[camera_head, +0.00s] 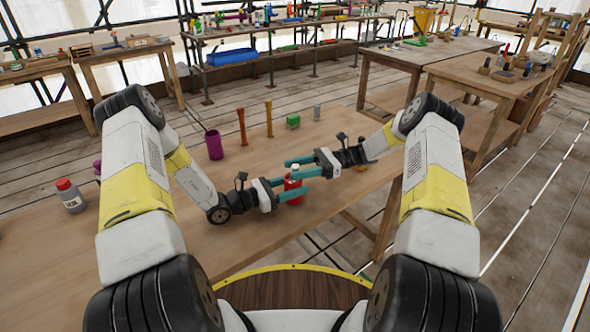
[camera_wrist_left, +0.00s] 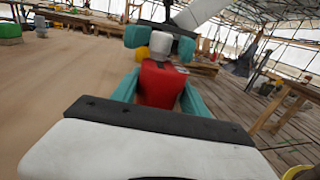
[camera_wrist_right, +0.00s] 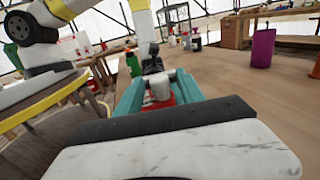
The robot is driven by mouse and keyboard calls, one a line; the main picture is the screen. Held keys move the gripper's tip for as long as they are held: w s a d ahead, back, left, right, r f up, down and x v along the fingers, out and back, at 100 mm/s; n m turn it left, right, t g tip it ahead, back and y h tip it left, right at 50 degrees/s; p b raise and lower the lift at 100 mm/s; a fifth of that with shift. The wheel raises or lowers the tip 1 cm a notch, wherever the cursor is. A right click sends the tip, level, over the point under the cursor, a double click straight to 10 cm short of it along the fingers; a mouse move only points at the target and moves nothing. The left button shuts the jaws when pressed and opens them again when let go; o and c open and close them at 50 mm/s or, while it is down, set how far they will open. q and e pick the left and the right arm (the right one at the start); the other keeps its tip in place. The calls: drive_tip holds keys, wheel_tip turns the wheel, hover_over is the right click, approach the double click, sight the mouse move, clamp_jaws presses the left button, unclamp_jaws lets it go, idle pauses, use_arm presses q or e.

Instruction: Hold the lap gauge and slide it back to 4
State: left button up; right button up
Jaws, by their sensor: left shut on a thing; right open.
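A red body with a pale knob on top, which I take for the lap gauge (camera_head: 293,186), is between my two grippers above the table. My left gripper (camera_head: 291,191) is shut on the red body, which also shows between the teal fingers in the left wrist view (camera_wrist_left: 162,84). My right gripper (camera_head: 299,168) is open, its fingers on either side of the pale knob (camera_wrist_right: 159,87). In the right wrist view I cannot tell whether the fingers touch the knob. No scale or number on the gauge is readable.
The wooden table (camera_head: 255,165) carries a purple cup (camera_head: 214,145), an orange post (camera_head: 241,127), a yellow-brown post (camera_head: 268,118), a green block (camera_head: 293,121) and a red-capped bottle (camera_head: 70,196). The table's middle left is mostly clear. Other loaded benches stand farther back.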

drive_tip(key=shift+s+a, duration=0.1)
drive_tip(key=shift+a, duration=0.15)
clamp_jaws()
idle(1.4)
